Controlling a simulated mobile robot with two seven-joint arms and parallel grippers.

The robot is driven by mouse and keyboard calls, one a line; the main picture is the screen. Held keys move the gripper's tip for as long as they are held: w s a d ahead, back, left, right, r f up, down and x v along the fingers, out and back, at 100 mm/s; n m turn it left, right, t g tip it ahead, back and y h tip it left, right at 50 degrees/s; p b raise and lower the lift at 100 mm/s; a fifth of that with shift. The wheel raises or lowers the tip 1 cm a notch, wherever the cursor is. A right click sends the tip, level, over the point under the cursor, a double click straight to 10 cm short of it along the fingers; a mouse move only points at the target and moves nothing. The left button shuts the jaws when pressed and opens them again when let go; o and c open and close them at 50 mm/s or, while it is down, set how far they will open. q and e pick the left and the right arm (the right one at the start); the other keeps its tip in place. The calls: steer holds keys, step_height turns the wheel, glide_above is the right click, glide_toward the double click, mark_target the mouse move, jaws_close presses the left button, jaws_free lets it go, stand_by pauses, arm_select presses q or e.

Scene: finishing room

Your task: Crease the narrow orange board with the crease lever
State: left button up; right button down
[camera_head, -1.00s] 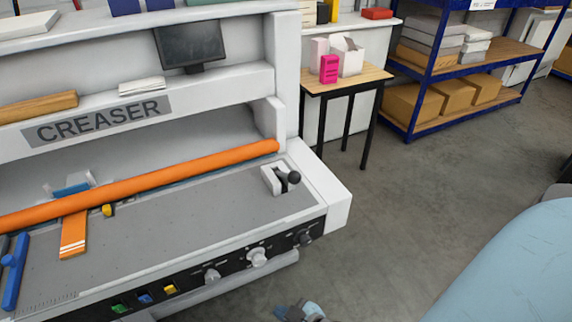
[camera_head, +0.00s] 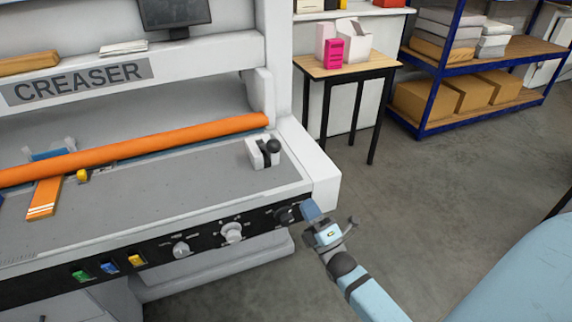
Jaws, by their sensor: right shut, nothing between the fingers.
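The narrow orange board (camera_head: 44,198) lies flat on the grey bed of the creaser at the left, its far part under the long orange roller bar (camera_head: 150,145). The crease lever (camera_head: 272,147) has a black ball knob and stands in a white bracket at the bed's right end. My right gripper (camera_head: 312,212) is shut and empty, beside the front right corner of the machine near the control panel's right end. It is apart from the lever, in front of it and to its right. My left gripper is not in view.
A control panel (camera_head: 200,240) with knobs and coloured buttons runs along the machine's front. A small wooden table (camera_head: 345,68) with pink and white boxes stands behind right. Blue shelving (camera_head: 433,92) holds cartons. The grey floor between is clear.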

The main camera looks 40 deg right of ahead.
steer(key=shift+w, duration=0.1)
steer(key=p, duration=0.2)
glide_toward(267, 145)
steer(key=w+d+r, duration=0.2)
steer(key=w, duration=0.1)
steer(key=shift+w+r, duration=0.1)
steer(key=shift+w, duration=0.55)
